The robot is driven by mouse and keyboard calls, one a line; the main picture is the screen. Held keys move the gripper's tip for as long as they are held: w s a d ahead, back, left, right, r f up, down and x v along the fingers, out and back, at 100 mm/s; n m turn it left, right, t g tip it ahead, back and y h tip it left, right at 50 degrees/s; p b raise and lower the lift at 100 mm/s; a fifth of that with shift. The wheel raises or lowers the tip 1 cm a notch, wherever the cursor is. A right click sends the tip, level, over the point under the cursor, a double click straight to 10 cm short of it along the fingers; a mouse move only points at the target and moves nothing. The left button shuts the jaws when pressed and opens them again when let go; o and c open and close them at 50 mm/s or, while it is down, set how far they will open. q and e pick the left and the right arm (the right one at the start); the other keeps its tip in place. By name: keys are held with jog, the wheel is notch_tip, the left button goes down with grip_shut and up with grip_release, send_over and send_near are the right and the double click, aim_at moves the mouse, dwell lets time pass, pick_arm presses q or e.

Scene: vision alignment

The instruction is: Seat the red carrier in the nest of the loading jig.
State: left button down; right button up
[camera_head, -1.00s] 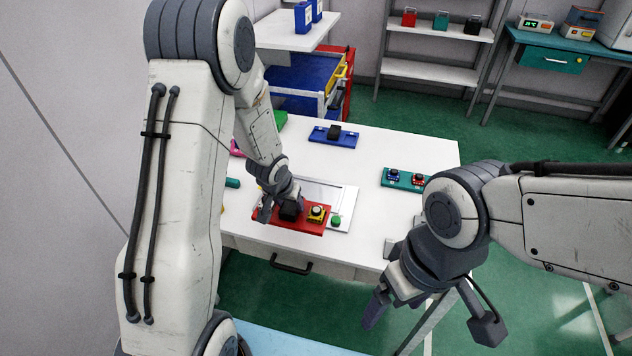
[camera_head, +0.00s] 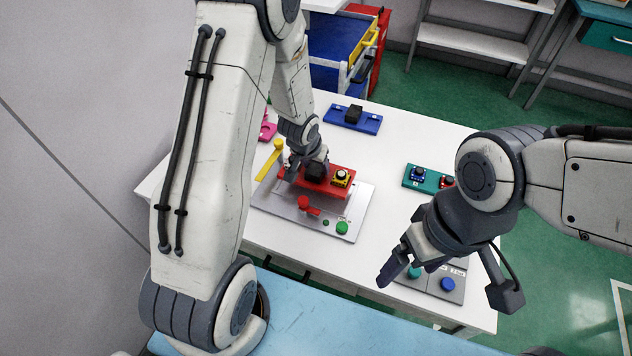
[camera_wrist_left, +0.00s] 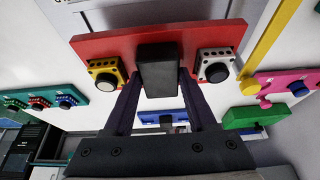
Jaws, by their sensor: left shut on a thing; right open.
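The red carrier (camera_head: 322,188) is a flat red plate with a black block handle and knobbed modules, one of them yellow-framed. My left gripper (camera_head: 306,170) is shut on the black handle. In the left wrist view the carrier (camera_wrist_left: 120,42) lies across the top, with the left gripper's fingers (camera_wrist_left: 158,85) on either side of the handle. The carrier is over the far part of the grey jig plate (camera_head: 274,207); whether it touches cannot be told. The nest is hidden. A red clamp (camera_head: 305,203) and green button (camera_head: 342,227) show in front. My right gripper (camera_head: 447,283) is open and empty.
A yellow bar (camera_head: 269,161) lies by the jig's far left. A blue plate (camera_head: 340,116) with a black block is at the back, a teal plate (camera_head: 412,181) at right. A grey button panel (camera_head: 452,270) lies below my right gripper. White table (camera_head: 390,145) is clear between.

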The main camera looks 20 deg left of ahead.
pick_arm(q)
notch_tip(320, 180, down, 4)
jog(key=shift+s+f, duration=0.1)
jog(key=shift+f, duration=0.2)
jog(key=shift+c, duration=1)
grip_release()
jog(key=shift+f, duration=0.1)
